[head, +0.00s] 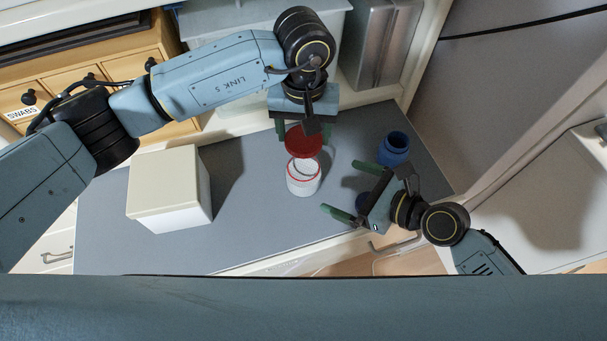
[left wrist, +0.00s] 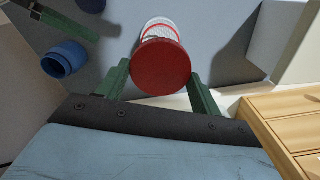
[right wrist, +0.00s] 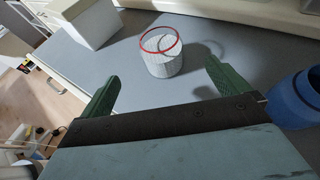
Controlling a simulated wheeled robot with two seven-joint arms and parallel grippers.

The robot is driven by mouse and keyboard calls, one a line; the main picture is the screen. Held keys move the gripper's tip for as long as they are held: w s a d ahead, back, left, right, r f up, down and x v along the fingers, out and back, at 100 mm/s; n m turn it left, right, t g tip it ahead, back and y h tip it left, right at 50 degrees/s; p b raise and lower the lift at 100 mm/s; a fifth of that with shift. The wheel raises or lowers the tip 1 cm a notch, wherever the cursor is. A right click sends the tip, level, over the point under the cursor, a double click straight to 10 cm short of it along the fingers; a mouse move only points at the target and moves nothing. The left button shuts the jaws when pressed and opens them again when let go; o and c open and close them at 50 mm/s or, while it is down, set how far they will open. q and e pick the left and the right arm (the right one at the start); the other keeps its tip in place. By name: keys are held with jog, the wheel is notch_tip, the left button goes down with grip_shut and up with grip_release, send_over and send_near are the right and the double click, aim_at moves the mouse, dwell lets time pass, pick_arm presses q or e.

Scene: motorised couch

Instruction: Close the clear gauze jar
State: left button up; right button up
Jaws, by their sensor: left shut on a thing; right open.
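The clear gauze jar (head: 303,183) stands upright and open on the grey counter, with white contents and a red rim ring; it also shows in the right wrist view (right wrist: 164,62). My left gripper (head: 303,135) is shut on the red lid (head: 304,142), which also shows in the left wrist view (left wrist: 161,66). The lid is held apart from the jar, above and behind its mouth in the head view. My right gripper (head: 342,189) is open and empty, to the right of the jar, its fingers pointing toward it.
A blue jar (head: 394,149) stands at the right of the counter, behind my right gripper. A cream box (head: 168,188) stands at the left. Wooden drawers (head: 100,75) and a metal container (head: 379,45) are at the back.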

jog(key=shift+w, duration=0.1)
dwell(0.3)
jog(key=x, duration=1.2)
jog(key=shift+r, duration=0.1)
jog(key=c, duration=1.4)
pick_arm(q)
send_over(304, 162)
jog(key=shift+f, duration=2.5)
